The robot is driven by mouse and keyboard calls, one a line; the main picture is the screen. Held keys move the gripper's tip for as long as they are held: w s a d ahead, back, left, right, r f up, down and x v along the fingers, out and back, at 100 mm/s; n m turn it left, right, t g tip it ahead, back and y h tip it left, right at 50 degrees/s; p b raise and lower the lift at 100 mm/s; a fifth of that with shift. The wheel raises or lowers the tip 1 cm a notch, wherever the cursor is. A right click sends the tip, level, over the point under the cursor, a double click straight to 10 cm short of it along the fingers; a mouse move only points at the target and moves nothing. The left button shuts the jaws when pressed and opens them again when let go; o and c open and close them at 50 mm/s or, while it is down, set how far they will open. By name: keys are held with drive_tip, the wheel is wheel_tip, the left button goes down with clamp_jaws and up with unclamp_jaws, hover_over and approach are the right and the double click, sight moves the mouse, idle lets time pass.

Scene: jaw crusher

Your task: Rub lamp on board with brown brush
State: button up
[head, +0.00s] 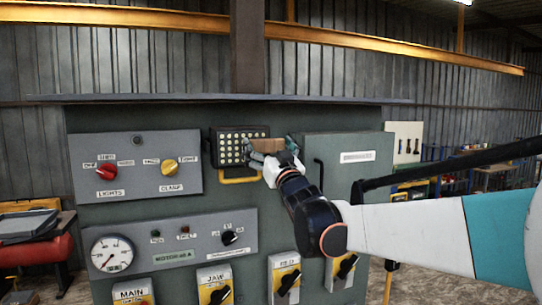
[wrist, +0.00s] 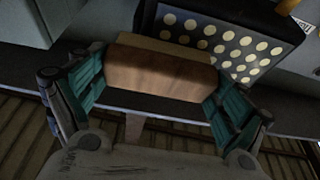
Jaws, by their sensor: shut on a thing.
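The lamp (head: 231,150) is a dark rectangular panel with rows of pale round bulbs, fixed at the top of the green-grey board. In the wrist view, the lamp (wrist: 237,47) is at upper right, partly covered by the brush. The brown brush (wrist: 160,72) is a wooden block held crosswise between my gripper's (wrist: 152,88) teal fingers. In the head view, the brush (head: 270,145) is at the lamp's right edge, and my gripper (head: 273,152) is shut on it. I cannot tell whether the brush touches the lamp; its bristle side is mostly hidden.
A yellow bar (head: 239,180) sticks out under the lamp. A grey box (head: 346,165) with a dark handle stands right of my gripper. A panel with red and yellow knobs (head: 137,166) is left of the lamp. A ledge (head: 200,99) runs above.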

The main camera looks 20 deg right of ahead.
drive_tip(key=shift+s+a, duration=0.1)
drive_tip(key=shift+a, duration=3.75)
drive_tip(key=shift+s+p, duration=0.55)
drive_tip(key=shift+s, duration=2.35)
drive_tip(key=s+p, duration=0.1)
drive_tip(key=s, duration=0.2)
